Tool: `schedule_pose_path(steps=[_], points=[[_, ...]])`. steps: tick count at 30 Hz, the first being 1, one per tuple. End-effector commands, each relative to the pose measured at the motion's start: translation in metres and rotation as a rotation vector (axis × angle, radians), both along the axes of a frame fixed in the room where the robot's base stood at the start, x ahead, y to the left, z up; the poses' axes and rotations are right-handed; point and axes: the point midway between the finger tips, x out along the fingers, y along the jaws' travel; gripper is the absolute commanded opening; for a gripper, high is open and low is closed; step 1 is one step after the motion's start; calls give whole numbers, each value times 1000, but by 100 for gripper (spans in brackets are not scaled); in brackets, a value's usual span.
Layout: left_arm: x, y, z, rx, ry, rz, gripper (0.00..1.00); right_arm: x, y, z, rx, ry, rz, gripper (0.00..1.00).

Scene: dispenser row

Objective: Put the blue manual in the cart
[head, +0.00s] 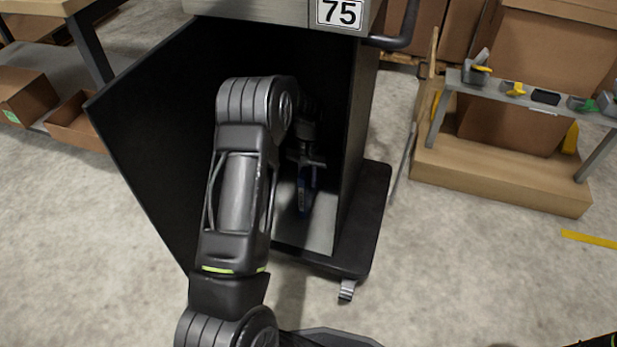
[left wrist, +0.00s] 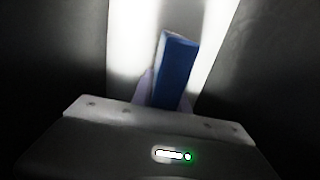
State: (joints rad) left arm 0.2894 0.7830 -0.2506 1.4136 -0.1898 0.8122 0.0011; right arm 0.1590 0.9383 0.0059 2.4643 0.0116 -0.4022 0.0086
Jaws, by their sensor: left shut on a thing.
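The cart (head: 362,190) is a dark cabinet on wheels with the number 75 on its top edge, and its front is open. My left arm reaches into it from the front. My left gripper (head: 307,172) is inside the cart, shut on the blue manual (head: 305,197), which hangs upright below the fingers near the pale cart floor. In the left wrist view the blue manual (left wrist: 176,75) sticks out beyond the gripper, between dark walls. I cannot tell whether its lower end touches the floor. My right gripper is not in view.
The cart's dark open door or side panel (head: 150,130) stands left of my arm. Cardboard boxes (head: 75,122) lie at left. The concrete floor in front is mostly clear.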

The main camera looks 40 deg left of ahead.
Motion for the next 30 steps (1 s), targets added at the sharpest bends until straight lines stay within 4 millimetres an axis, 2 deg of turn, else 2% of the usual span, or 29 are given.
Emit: schedule_pose_path(steps=[1,2,9,16,20,30], points=[[0,0,-3,0,0,0,0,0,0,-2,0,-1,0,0],[0,0,-2,0,0,0,22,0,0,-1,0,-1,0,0],[0,0,-2,0,1,0,42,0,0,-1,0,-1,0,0],[0,0,-1,0,0,0,42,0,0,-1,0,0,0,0],[0,0,6,0,-1,0,42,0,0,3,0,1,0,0],[0,0,58,0,-1,0,42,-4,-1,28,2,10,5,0]])
